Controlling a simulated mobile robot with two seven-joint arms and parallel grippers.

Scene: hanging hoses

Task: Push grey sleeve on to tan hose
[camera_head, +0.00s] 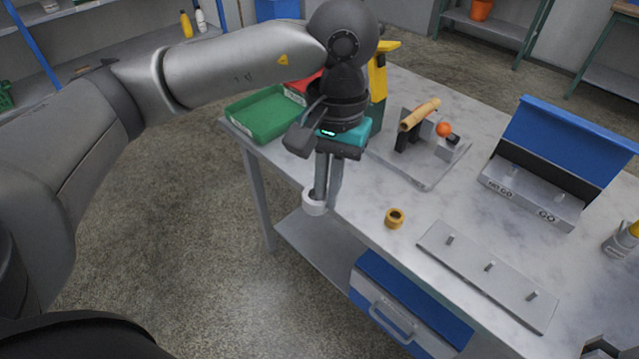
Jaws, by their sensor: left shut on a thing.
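The grey sleeve (314,205) is a short pale ring at the tips of my left gripper (322,190). The gripper points down and is shut on it, beside the table's front left edge. The tan hose (419,115) is a short tan tube held at a slant in a dark stand on a grey plate on the table. The sleeve is apart from the hose, which lies to its right and farther back.
The table (467,204) carries a mustard ring (394,218), a pegged plate (487,276), a blue-lidded GO/NO GO box (535,190) and a green tray (265,115). An orange ball (443,129) sits near the hose. A yellow-topped tool stands behind my gripper.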

